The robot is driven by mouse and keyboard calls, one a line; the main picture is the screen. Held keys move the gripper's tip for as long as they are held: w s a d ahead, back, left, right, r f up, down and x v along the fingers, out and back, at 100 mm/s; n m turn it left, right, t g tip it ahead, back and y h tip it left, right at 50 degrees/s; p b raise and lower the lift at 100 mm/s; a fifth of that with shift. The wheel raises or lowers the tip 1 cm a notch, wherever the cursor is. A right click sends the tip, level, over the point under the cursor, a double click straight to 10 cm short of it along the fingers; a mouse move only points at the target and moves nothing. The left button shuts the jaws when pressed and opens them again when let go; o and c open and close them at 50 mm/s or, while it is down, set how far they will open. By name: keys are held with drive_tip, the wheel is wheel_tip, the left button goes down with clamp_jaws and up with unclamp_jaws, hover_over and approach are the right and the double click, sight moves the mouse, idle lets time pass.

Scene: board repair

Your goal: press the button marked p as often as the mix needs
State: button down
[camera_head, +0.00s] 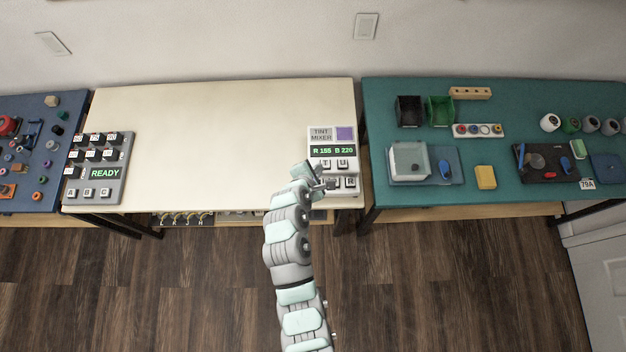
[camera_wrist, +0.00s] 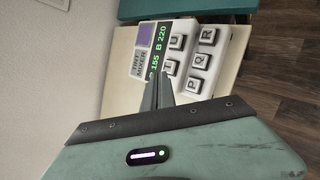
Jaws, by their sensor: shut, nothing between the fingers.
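The tint mixer (camera_head: 347,149) is a pale panel at the right end of the cream table, with a purple swatch (camera_head: 345,133) and a green-lit display (camera_head: 333,151) reading "R 155 B 220". In the wrist view the button marked P (camera_wrist: 196,86) shows as a light key in a row with Q (camera_wrist: 202,60) and R (camera_wrist: 209,36). My gripper (camera_head: 326,184) is shut and empty, over the lower left of the mixer; it hides the P button in the head view. In the wrist view its fingertips (camera_wrist: 160,82) are beside P and near T (camera_wrist: 171,67). I cannot tell contact.
A grey keypad (camera_head: 105,149) with a display reading "READY" stands at the table's left end. The cream tabletop (camera_head: 220,140) between is clear. A teal bench (camera_head: 480,205) with bins and parts is at right, and a blue bench (camera_head: 30,170) with small parts at left.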

wheel_tip(320, 180, down, 7)
drive_tip(key=b, duration=0.6)
drive_tip(key=shift+r, duration=0.15)
drive_tip(key=shift+f+b, duration=0.35)
drive_tip(key=shift+f, duration=0.7)
idle(1.0)
drive_tip(key=shift+f, duration=0.35)
drive_tip(key=shift+f, duration=0.6)
idle(0.6)
drive_tip(key=shift+r, duration=0.1)
drive_tip(key=shift+r+p, duration=0.85)
drive_tip(key=shift+r, duration=0.05)
